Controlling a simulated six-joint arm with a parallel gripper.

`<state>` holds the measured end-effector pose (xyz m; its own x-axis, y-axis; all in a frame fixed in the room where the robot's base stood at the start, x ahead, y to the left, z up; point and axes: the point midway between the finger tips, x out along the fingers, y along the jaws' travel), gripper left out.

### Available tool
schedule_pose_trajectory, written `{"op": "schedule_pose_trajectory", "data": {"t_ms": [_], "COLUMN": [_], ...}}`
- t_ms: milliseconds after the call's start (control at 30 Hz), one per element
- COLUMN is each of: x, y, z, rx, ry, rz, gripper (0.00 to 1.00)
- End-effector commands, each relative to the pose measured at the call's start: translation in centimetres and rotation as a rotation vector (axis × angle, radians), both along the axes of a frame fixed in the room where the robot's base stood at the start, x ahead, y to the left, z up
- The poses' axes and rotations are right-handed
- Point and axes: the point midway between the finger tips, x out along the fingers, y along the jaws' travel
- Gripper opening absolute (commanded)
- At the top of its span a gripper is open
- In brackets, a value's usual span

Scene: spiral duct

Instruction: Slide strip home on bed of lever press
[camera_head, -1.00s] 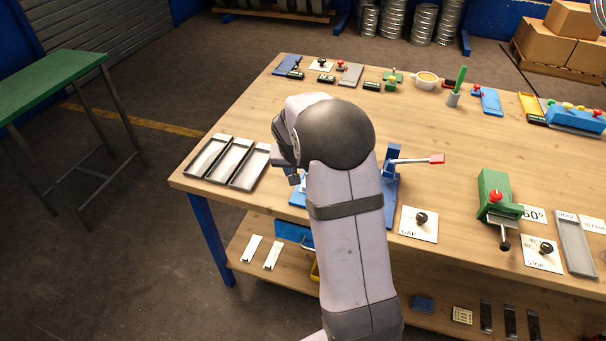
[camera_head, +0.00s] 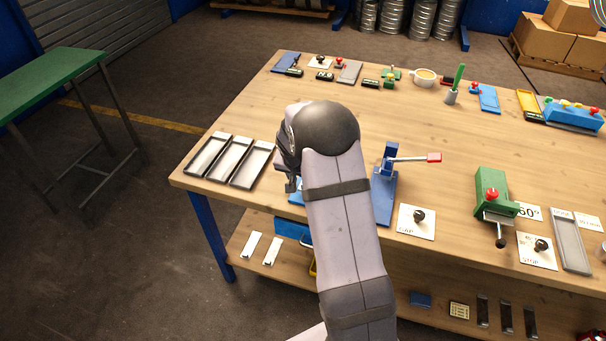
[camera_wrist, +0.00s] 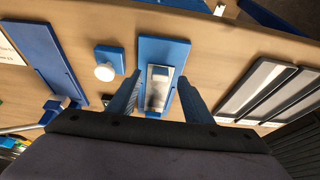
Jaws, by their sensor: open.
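A silver metal strip (camera_wrist: 157,90) lies on a small blue plate (camera_wrist: 176,52) in the wrist view. My gripper (camera_wrist: 160,76) is open, with one blue finger on each side of the strip; whether either finger touches it I cannot tell. The lever press (camera_head: 386,190), blue with a red-tipped lever sticking out to the right, stands right of my arm in the head view. A blue base (camera_wrist: 48,62), likely the press's, shows at the left of the wrist view. My arm hides most of the small plate in the head view.
Grey trays (camera_head: 231,164) stand left of my gripper, near the table corner. A blue block with a white knob (camera_wrist: 105,70) sits left of the plate. A card marked GAP with a black knob (camera_head: 417,221) lies right of the press. The table's middle is clear behind.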

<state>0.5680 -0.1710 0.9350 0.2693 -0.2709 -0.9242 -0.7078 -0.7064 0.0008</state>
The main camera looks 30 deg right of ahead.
Motion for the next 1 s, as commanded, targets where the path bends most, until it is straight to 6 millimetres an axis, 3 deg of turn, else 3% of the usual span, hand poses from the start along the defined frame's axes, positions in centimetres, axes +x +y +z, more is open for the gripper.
{"op": "schedule_pose_trajectory", "data": {"t_ms": [267, 567, 600, 800, 833, 867, 933, 1000], "x": [0.5, 0.6, 0.6, 0.6, 0.6, 0.6, 0.6, 0.6], "y": [-0.5, -0.5, -0.5, -0.5, -0.5, -0.5, -0.5, -0.5], "z": [-1.6, -1.8, -1.8, -1.8, -1.8, -1.7, -1.7, -1.7], "rx": [0.0, -0.001, -0.001, -0.001, -0.001, -0.001, -0.001, -0.001], "ry": [0.0, -0.002, -0.002, -0.002, -0.002, -0.002, -0.002, -0.002], "rz": [0.0, 0.0, 0.0, 0.0, 0.0, 0.0, 0.0, 0.0], "gripper": [0.46, 0.46, 0.44, 0.0, 0.0, 0.17, 0.03, 0.03]}}
